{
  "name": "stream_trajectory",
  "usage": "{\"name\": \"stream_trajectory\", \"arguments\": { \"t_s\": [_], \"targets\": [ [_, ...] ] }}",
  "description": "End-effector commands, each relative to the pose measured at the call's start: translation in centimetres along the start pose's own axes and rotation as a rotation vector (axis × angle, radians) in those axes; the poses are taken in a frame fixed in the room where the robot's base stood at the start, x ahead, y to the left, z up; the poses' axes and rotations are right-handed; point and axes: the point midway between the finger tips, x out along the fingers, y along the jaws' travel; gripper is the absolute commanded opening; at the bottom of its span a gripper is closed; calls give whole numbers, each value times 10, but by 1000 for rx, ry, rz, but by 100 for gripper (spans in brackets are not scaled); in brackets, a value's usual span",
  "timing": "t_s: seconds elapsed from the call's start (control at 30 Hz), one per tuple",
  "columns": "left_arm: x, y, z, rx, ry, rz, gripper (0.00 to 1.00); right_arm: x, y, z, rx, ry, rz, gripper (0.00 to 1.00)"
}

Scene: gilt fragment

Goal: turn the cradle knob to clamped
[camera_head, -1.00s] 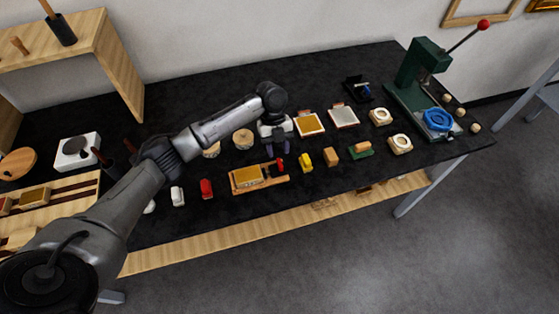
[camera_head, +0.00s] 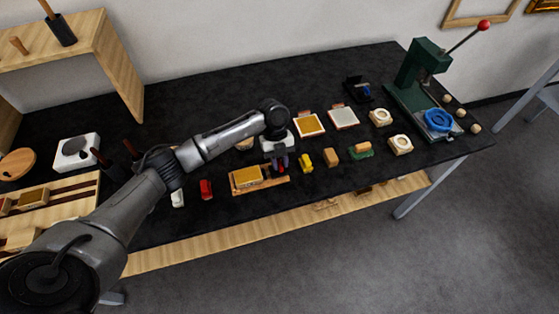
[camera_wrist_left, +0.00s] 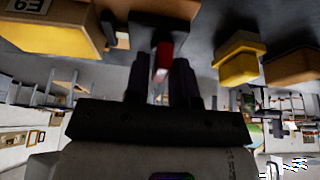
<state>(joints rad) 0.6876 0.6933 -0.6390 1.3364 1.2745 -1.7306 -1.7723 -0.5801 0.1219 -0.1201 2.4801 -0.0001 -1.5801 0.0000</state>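The cradle is a wooden board (camera_head: 262,186) with an ochre-topped block (camera_head: 247,177) on its left part. Its red knob (camera_wrist_left: 162,62) shows between the two fingers of my left gripper (camera_wrist_left: 161,75) in the left wrist view. In the head view my left gripper (camera_head: 279,163) is over the right end of the cradle, and its fingers mostly hide the knob. The fingers stand apart on either side of the knob, with no clear grip on it. My right gripper is not in view.
A yellow block (camera_head: 305,161) stands just right of the cradle, with a tan block (camera_head: 331,154) beyond it. A red block (camera_head: 206,189) and a white one (camera_head: 178,198) stand to the left. A green press (camera_head: 417,75) is at the far right.

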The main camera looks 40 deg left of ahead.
Motion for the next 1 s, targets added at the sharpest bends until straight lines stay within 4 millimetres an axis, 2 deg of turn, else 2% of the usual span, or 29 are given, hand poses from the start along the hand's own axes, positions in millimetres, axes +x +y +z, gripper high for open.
{"name": "stream_trajectory", "arguments": {
  "t_s": [0.03,0.23,0.57,0.77,1.0],
  "targets": [
    [0,0,0,0,0,0,18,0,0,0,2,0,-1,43],
    [0,0,0,0,0,0,0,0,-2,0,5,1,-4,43],
    [-2,0,-1,-28,0,-12,0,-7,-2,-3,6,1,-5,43],
    [-5,1,-2,-129,2,-51,0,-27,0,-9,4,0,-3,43],
    [-6,2,-4,-328,3,-134,0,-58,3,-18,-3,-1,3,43]
  ]
}}
